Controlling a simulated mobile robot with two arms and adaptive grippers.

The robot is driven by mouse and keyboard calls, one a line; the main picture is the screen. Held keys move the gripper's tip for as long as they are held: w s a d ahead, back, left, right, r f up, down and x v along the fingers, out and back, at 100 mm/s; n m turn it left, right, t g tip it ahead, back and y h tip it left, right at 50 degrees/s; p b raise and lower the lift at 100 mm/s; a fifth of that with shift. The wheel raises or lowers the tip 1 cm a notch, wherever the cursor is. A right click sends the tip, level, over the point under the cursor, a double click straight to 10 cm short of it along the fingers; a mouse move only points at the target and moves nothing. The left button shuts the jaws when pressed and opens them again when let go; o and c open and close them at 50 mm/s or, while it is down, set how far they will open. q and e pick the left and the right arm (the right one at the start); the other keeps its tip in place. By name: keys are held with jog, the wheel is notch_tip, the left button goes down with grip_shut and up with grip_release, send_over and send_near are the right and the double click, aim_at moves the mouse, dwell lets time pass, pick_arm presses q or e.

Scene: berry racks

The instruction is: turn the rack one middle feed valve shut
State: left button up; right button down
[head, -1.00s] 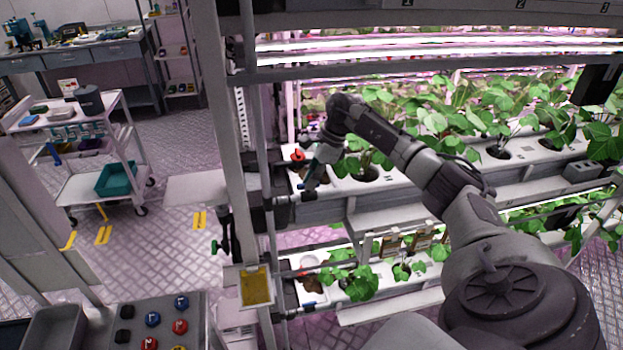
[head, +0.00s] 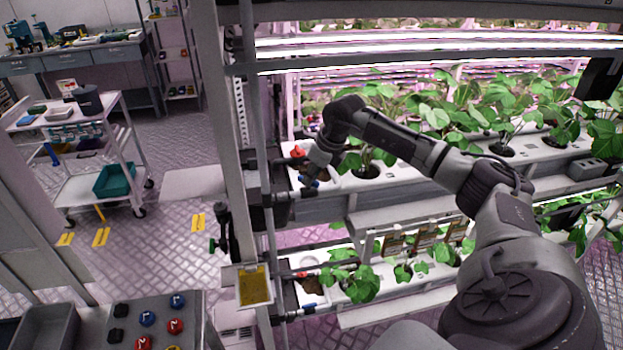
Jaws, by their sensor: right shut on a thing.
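The rack (head: 300,213) stands right of centre with planted white channels. On its middle tier, a pipe fitting (head: 284,196) at the left end carries a valve with a blue handle (head: 307,182). A red handle (head: 297,152) sits just above it. My right gripper (head: 312,178) reaches in from the right and is shut on the blue handle, partly covering it. The handle's exact angle is hard to see. My left gripper is not in view.
The lower tier has its own red handle (head: 302,274) and blue handle (head: 308,308). A rack post (head: 226,130) stands close left of the valves. A green-handled valve (head: 213,244) and a yellow card (head: 253,286) are near it. A cart (head: 70,121) stands far left.

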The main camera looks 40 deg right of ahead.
jog(key=m+h+b, duration=0.1)
jog(key=m, duration=0.1)
jog(key=m+b, duration=0.1)
jog(key=m, duration=0.1)
jog(key=shift+a+f+m+h, duration=0.1)
jog(key=shift+a+m+h, duration=0.1)
jog(key=shift+m+h, duration=0.15)
jog(key=shift+a+m+g+h+b, duration=0.15)
jog(key=shift+m+h+b, duration=0.3)
jog(key=shift+m, duration=0.65)
jog(key=shift+m+g+h+b, duration=0.15)
jog(key=shift+m+h+b, duration=0.25)
jog(key=shift+m, duration=0.65)
jog(key=c, duration=1.2)
grip_release()
jog(key=shift+o, duration=0.2)
